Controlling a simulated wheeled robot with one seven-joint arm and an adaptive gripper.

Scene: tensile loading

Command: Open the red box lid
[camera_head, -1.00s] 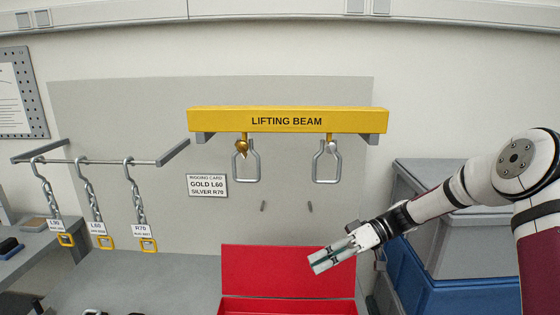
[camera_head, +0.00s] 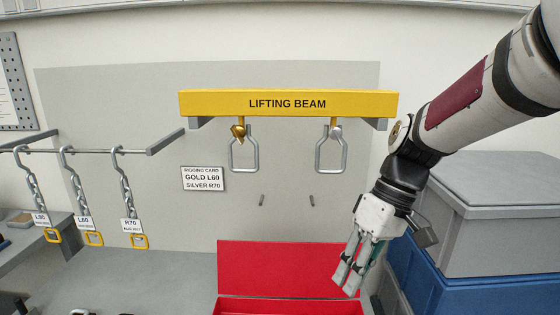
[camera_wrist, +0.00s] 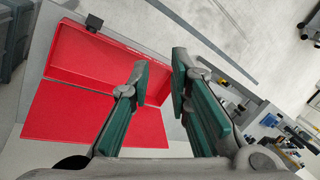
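The red box (camera_head: 285,306) sits on the grey bench at the bottom of the head view, cut off by the picture edge. Its red lid (camera_head: 275,268) stands raised behind the opening. The wrist view shows two joined red panels, a walled one (camera_wrist: 75,62) and a flat one (camera_wrist: 80,115). My gripper (camera_head: 344,287) points down near the lid's right end, overlapping it in the head view; I cannot tell whether they touch. In the wrist view my gripper (camera_wrist: 160,62) has its green-padded fingers apart with nothing between them.
A yellow lifting beam (camera_head: 225,103) with two hanging shackles is on the wall above. Chains with tags hang from a rack (camera_head: 100,151) at left. Grey (camera_head: 505,235) and blue (camera_head: 450,293) bins stand to the right of my gripper. The bench left of the box is mostly clear.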

